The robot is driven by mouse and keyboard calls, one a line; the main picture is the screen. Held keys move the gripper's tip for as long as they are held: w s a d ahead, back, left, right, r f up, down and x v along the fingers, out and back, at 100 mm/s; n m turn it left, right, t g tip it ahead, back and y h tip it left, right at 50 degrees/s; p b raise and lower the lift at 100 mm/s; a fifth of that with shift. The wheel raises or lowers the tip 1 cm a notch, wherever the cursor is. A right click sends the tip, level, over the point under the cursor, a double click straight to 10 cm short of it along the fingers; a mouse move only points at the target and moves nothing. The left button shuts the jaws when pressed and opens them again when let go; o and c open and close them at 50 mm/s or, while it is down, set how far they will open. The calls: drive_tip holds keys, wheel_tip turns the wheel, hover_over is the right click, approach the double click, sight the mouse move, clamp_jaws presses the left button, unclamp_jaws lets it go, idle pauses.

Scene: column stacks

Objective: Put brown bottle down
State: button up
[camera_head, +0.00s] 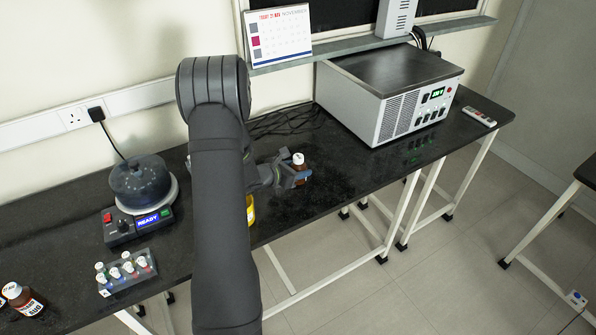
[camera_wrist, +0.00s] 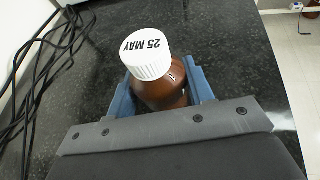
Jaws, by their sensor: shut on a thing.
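A brown bottle (camera_wrist: 163,93) with a white cap marked "25 MAY" stands between the blue fingers of my gripper (camera_wrist: 165,92) in the wrist view. The fingers are shut on its body from both sides. In the head view the bottle (camera_head: 300,170) is upright at my gripper (camera_head: 291,178), over the black bench top near its front edge. I cannot tell whether its base touches the bench. My arm hides part of the bench and part of a yellow-labelled item (camera_head: 250,209).
A centrifuge (camera_head: 140,190), a vial rack (camera_head: 126,272) and brown bottles (camera_head: 24,300) are at the left. The bench right of my gripper is clear.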

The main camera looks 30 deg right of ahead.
sight(296, 161)
drive_tip(key=r, duration=0.3)
drive_tip(key=shift+s+d+r, duration=0.1)
drive_tip(key=shift+s+r, duration=0.15)
drive_tip(key=shift+r, duration=0.15)
drive_tip(key=s+d+r, duration=0.4)
drive_tip(key=s+r, duration=0.2)
drive_tip(key=s, duration=0.4)
drive_tip(key=shift+s+r, duration=0.2)
drive_tip(key=shift+r, duration=0.1)
